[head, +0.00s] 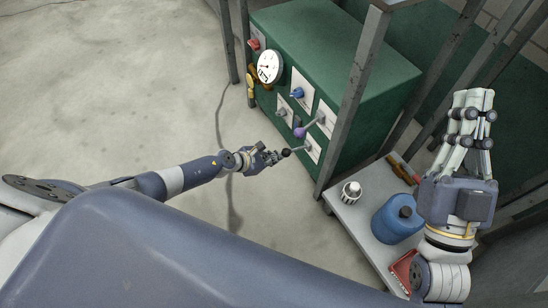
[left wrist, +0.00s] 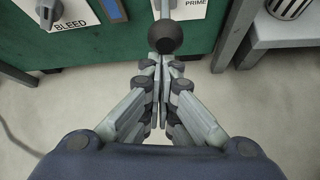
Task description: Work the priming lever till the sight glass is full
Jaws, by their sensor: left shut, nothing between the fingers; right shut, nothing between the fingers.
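The priming lever ends in a black ball knob (head: 286,152) on a metal rod from a white plate (head: 313,149), low on the green cabinet's front. In the left wrist view the ball (left wrist: 165,37) is just beyond my fingertips, beside a plate marked PRIME (left wrist: 196,3). My left gripper (head: 274,157) is shut and empty; its tips (left wrist: 160,58) are at the ball's near edge. I cannot tell whether they touch it. My right gripper (head: 474,98) is shut and empty, raised at the right. I cannot make out a sight glass or its level.
A grey metal post (head: 352,100) stands right of the lever. A low shelf (head: 350,215) holds a blue jug (head: 396,222).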

